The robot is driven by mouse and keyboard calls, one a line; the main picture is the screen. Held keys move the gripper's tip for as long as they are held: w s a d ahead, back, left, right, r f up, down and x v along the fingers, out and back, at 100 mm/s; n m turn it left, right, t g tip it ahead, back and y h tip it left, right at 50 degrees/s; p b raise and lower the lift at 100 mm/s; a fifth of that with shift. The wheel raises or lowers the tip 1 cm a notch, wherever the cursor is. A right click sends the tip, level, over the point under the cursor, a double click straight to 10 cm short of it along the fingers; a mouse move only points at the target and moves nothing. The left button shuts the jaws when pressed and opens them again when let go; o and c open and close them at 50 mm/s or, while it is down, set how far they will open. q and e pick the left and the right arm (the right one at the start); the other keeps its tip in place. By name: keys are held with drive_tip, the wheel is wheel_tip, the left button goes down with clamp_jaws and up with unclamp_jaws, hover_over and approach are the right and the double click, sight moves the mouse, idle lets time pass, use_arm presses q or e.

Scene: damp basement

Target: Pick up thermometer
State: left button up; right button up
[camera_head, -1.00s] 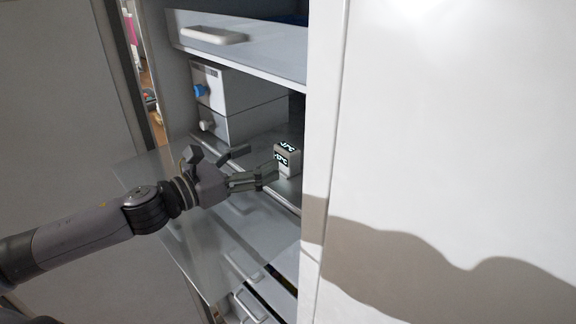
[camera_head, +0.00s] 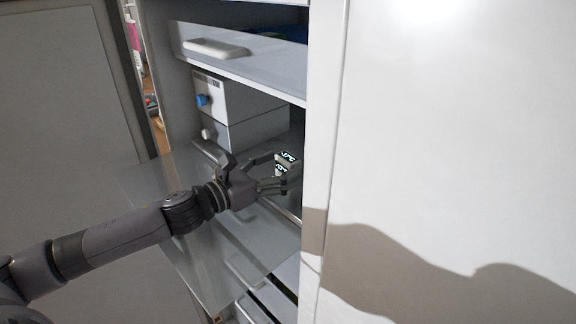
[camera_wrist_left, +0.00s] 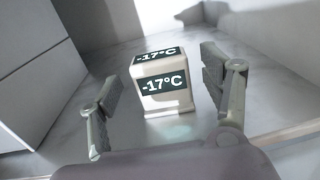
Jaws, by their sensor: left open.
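The thermometer (camera_wrist_left: 163,84) is a small white block with dark displays reading -17°C on its top and front. It stands upright on a shelf inside the cabinet, and in the head view the thermometer (camera_head: 286,157) shows just beyond my fingers. My left gripper (camera_head: 276,172) is open and reaches into the cabinet. In the left wrist view the fingers of my left gripper (camera_wrist_left: 168,92) spread on either side of the thermometer, with a gap visible on each side. I cannot tell how deep it sits between them. My right gripper does not show.
White boxes with blue and white knobs (camera_head: 240,110) stand left of the thermometer. A clear panel (camera_head: 200,255) lies below my arm. A large white door (camera_head: 440,130) closes off the right side.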

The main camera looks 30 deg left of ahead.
use_arm(q)
drive_tip(key=shift+p+x, duration=0.3)
drive_tip(key=shift+x, duration=0.45)
drive_tip(key=shift+w+d, duration=0.15)
drive_tip(key=shift+w, duration=0.05)
drive_tip(key=shift+c, duration=0.4)
drive_tip(key=c, duration=1.2)
drive_tip(key=shift+r, duration=0.1)
